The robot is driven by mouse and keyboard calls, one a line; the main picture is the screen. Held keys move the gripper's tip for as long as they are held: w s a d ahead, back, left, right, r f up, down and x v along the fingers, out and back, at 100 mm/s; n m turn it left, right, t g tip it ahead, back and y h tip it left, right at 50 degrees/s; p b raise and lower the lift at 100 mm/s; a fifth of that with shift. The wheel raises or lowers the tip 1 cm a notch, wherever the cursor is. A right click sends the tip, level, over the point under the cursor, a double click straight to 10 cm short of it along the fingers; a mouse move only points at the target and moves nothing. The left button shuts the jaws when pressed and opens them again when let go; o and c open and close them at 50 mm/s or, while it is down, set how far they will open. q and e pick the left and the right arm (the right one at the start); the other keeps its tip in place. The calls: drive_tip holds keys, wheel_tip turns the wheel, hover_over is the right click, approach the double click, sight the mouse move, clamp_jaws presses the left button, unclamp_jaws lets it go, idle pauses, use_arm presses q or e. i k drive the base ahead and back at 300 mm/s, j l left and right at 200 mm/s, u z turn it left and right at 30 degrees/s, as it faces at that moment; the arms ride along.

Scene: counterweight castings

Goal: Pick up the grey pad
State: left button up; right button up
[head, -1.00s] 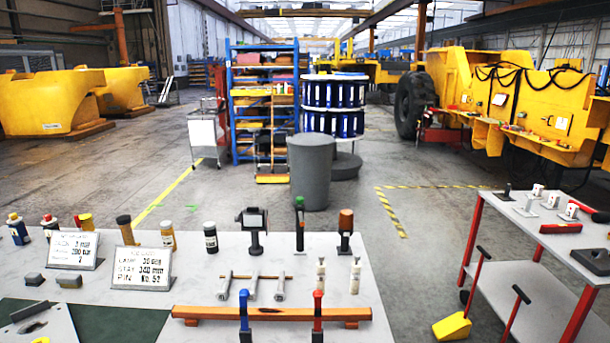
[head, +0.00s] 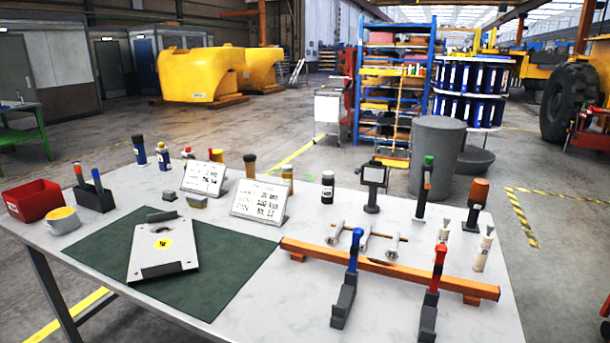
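The left one is a plain dark grey block (head: 170,196), which looks most like the grey pad. The right one (head: 196,202) is grey with a yellowish tint and sits close beside it, in front of a sign card. Both rest flat and are unobstructed. Neither of my grippers shows in the head view, and nothing is seen touching the blocks.
A light metal plate (head: 140,257) with a yellow sticker lies on the green mat (head: 205,295). An orange beam (head: 385,268) with clamps crosses the right side.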

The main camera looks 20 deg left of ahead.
sight(169, 196)
drive_tip(key=u, duration=1.55)
drive_tip(key=j+z, duration=0.1)
drive_tip(key=z, duration=0.75)
drive_tip(key=j+z, duration=0.3)
drive_tip(key=j, duration=0.15)
drive_tip(key=j+z, duration=0.35)
drive_tip(key=k+j+z, duration=0.15)
drive_tip(key=j+z, duration=0.15)
drive_tip(key=j, duration=0.25)
drive_tip(key=k+j+z, duration=0.1)
drive_tip(key=j+z, duration=0.2)
drive_tip(key=j, duration=0.15)
